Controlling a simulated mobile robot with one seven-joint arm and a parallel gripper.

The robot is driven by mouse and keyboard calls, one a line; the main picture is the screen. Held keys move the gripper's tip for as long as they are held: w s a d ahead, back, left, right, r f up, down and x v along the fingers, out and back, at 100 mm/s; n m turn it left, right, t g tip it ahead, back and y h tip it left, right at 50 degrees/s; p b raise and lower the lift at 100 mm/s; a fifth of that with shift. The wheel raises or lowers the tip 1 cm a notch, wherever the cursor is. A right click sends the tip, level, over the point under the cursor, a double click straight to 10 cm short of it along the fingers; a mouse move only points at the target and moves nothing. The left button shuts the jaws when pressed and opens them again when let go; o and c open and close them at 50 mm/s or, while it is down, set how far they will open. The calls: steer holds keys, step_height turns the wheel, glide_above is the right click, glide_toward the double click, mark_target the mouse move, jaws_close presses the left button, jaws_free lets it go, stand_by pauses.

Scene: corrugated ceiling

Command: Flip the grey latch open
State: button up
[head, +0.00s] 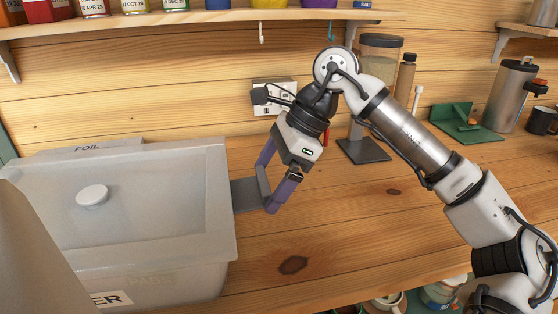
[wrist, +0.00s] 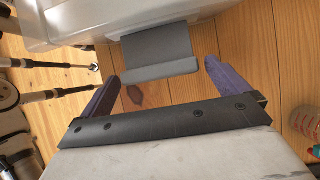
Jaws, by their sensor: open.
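The grey latch (head: 245,196) sticks out from the right side of a translucent lidded box (head: 185,255) and ends in an upturned lip. It also shows in the wrist view (wrist: 157,48) as a flat grey plate with a bent lip. My gripper (head: 264,188) has purple fingers and is open at the latch's outer end. In the wrist view my gripper (wrist: 161,74) has one finger on each side of the lip, with gaps visible. The gripper is empty. The head view does not show clearly whether a finger touches the latch.
The box has a round white knob (head: 92,195) on its lid. Right of it the wooden counter (head: 340,230) is mostly clear. A grey-based dispenser (head: 364,151) and a white wall outlet (head: 272,97) are behind my gripper. A shelf (head: 200,16) runs above.

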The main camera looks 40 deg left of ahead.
steer(key=v, duration=1.3)
steer(key=shift+r, duration=0.3)
steer(key=shift+w+d, duration=0.1)
